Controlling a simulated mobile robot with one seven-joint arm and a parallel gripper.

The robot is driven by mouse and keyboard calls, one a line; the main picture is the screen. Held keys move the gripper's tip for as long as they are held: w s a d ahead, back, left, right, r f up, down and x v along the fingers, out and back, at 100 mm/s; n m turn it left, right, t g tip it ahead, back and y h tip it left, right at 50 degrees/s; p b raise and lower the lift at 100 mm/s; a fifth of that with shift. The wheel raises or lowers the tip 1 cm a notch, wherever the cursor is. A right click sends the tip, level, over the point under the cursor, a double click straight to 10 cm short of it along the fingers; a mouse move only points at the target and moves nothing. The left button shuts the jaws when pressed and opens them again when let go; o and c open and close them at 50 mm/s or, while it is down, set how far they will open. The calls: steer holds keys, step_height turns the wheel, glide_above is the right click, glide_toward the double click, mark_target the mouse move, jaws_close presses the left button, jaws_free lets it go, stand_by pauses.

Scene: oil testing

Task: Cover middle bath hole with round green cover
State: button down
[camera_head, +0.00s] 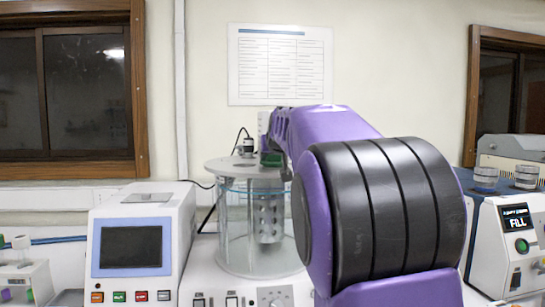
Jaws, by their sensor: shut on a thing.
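The bath (234,236) is a clear glass cylinder with a grey metal top plate (225,168), standing in the middle of the view. My gripper (268,150) is above the top plate, mostly hidden behind my purple and black arm. It is shut on the round green cover (271,159), of which only a small green part shows, close to the plate. I cannot tell whether the cover touches the plate. The middle hole is not visible from this low angle.
A small black and silver fitting with a cable (246,147) stands on the plate's back left. A white control box with a dark screen (131,247) is left of the bath.

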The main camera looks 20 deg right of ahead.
steer(key=shift+f+b, duration=0.35)
steer(key=shift+f, duration=0.15)
stand_by(0.3)
steer(key=c, duration=0.7)
jaws_free()
steer(key=shift+r, duration=0.1)
steer(key=shift+o, duration=0.2)
steer(key=shift+s, duration=0.1)
steer(key=v, duration=1)
steer(key=shift+s+a+r+b, duration=0.15)
steer(key=shift+s+r+b, duration=0.05)
steer(key=shift+s+b, duration=0.2)
steer(key=shift+w, duration=0.1)
